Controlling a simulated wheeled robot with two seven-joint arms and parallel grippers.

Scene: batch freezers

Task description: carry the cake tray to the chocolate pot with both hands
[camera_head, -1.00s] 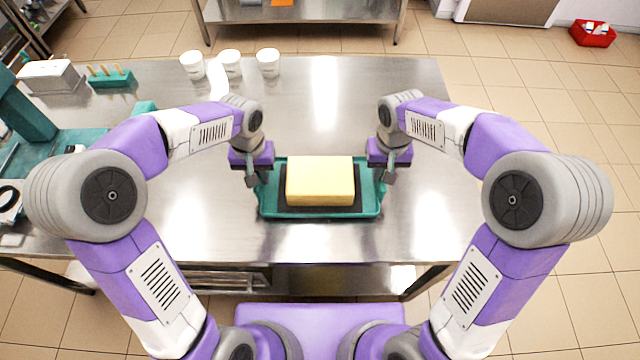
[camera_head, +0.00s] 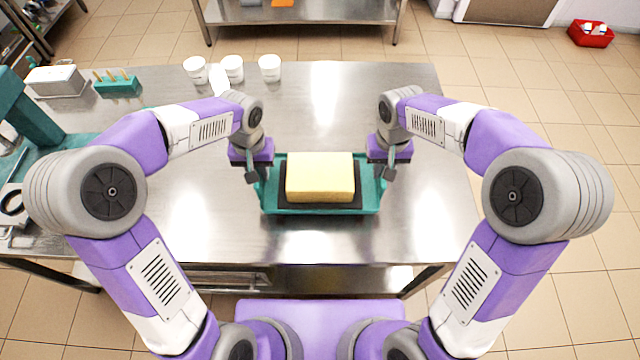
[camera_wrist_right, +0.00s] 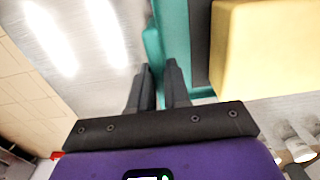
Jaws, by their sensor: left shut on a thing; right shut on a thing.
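The teal cake tray (camera_head: 320,211) is in the middle of the head view, over the steel table. A pale yellow block of cake (camera_head: 320,180) sits on a dark board (camera_head: 320,206) in it. My left gripper (camera_head: 257,178) is shut on the tray's left end, and my right gripper (camera_head: 383,178) on its right end. In the right wrist view, the fingers (camera_wrist_right: 160,78) are at the tray's teal rim (camera_wrist_right: 176,40), with the cake (camera_wrist_right: 268,45) beside them. The tray looks level; I cannot tell its clearance above the table. I cannot make out a chocolate pot.
Three white cups (camera_head: 232,69) stand at the back of the steel table (camera_head: 330,110). The table right of the tray is clear.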

